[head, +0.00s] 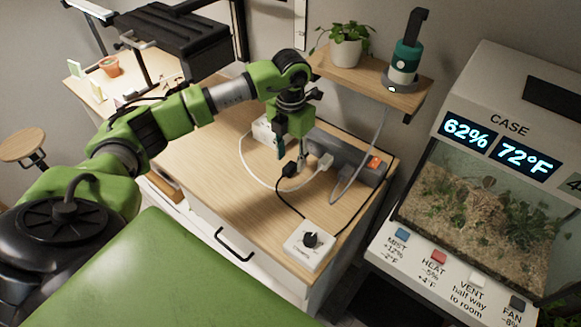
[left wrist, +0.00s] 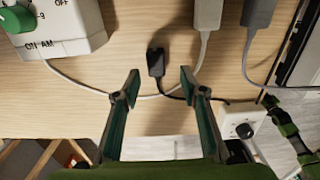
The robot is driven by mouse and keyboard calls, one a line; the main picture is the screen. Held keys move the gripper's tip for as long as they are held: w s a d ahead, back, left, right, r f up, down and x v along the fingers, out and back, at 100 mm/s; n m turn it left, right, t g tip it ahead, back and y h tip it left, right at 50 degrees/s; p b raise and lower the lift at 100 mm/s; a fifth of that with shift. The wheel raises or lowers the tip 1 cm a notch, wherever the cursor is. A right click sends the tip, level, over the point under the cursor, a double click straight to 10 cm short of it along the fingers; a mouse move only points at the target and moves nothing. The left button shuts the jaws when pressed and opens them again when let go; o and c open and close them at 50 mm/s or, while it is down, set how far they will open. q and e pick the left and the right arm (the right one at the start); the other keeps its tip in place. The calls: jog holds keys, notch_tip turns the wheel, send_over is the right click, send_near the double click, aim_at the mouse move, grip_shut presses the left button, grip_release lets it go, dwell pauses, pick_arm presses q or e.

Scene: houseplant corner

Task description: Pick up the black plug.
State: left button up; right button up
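The black plug (head: 289,170) lies on the wooden cabinet top in front of the grey power strip (head: 345,158), with a dark cable running to a white dial box (head: 310,243). In the left wrist view the plug (left wrist: 156,62) lies just beyond my fingertips, between their lines. My left gripper (head: 291,153) points down close over the plug. Its two fingers (left wrist: 158,84) are apart with nothing between them. A green and black part at the right of the left wrist view may be my right arm; its fingers cannot be made out.
A white plug (left wrist: 208,14) and a grey plug (left wrist: 258,12) with pale cables sit close to the black plug. A white timer box (left wrist: 55,25) stands to the left. A shelf (head: 372,82) with a potted plant overhangs behind. The cabinet's front left is clear.

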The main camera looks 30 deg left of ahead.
aim_at(289, 167)
pick_arm(q)
jog(key=f, duration=0.2)
jog(key=f+p, duration=0.1)
jog(key=shift+s+a+f, duration=0.15)
jog(key=shift+a+f, duration=0.15)
jog(key=shift+f, duration=0.45)
jog(key=shift+c, duration=0.4)
grip_shut()
jog(key=shift+r, duration=0.1)
